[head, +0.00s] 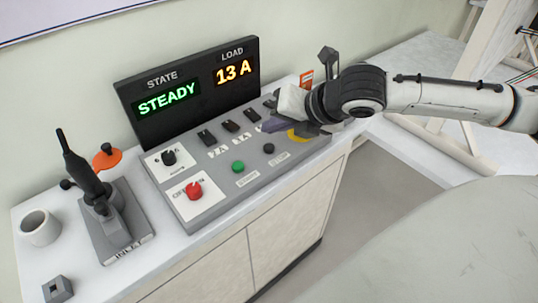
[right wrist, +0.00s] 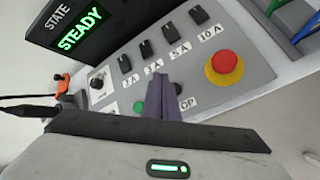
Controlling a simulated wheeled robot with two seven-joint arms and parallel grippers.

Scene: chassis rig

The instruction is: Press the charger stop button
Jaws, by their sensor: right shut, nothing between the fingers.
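The grey control panel (head: 215,195) stands on a white counter. Its black round button (head: 268,148) has a label that looks like STOP in front of it. A green button (head: 238,167) sits to its left. In the right wrist view the black button (right wrist: 183,103) is partly hidden behind my fingers, with "OP" of its label showing. My right gripper (head: 272,124) is shut and empty. It is over the right part of the panel, above and behind the black button; I cannot tell the exact gap. My left gripper is not in view.
A large red mushroom button (right wrist: 224,62) on a yellow base lies right of the black button. Several black switches (right wrist: 147,50) line the panel's back. A display (head: 190,90) reads STEADY and 13 A.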

